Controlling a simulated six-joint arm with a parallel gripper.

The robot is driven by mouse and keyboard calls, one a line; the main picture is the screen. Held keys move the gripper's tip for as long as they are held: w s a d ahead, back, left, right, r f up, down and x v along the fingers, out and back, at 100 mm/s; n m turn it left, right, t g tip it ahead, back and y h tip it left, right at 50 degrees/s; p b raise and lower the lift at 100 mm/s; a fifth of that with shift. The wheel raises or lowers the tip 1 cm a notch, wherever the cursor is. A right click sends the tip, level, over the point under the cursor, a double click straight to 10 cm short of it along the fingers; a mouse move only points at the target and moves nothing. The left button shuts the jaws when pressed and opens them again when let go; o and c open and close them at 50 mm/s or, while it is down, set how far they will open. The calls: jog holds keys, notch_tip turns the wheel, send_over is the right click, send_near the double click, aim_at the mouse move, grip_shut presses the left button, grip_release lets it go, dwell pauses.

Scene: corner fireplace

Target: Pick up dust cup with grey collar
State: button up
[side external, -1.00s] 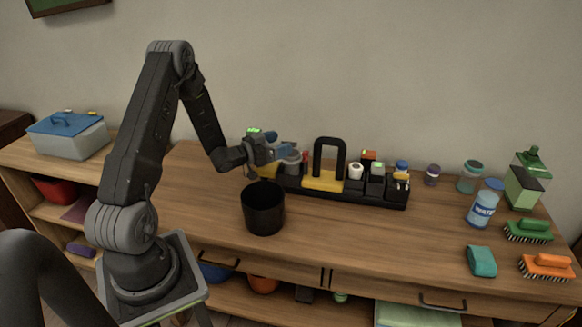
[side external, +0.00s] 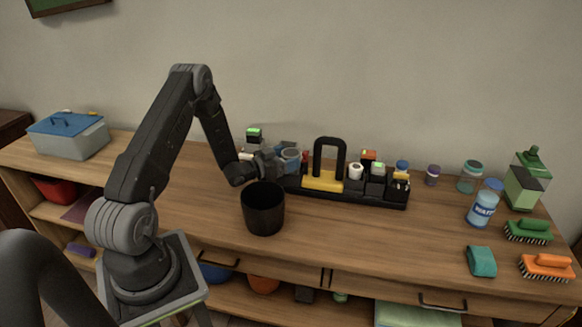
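A small clear cup with a grey collar (side external: 291,154), which looks like the dust cup, is at the left end of the black caddy (side external: 350,195). My gripper (side external: 280,161) is low over the table, right beside the cup on its left. The fingers are small and dark here and overlap the cup's edge. I cannot tell whether they are apart or touch it. The cup's lower part is hidden.
A black bin (side external: 263,210) stands close in front of my gripper. The caddy's tall black handle (side external: 329,152) rises to the right. A green-topped item (side external: 254,136) stands behind my wrist. Bottles and brushes occupy the right side; the table's middle right is clear.

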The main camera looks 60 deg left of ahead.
jog(key=c, duration=0.6)
jog(key=shift+r, duration=0.15)
jog(key=shift+r, duration=0.65)
notch_tip(320, 180, up, 2)
jog(key=shift+r, duration=0.25)
jog(key=s+a+r, duration=0.2)
jog(key=s, duration=0.1)
jog(key=s+a+r, duration=0.2)
jog(key=s, duration=0.1)
jog(key=s+a+r, duration=0.2)
jog(key=s+r, duration=0.1)
jog(key=s, duration=0.1)
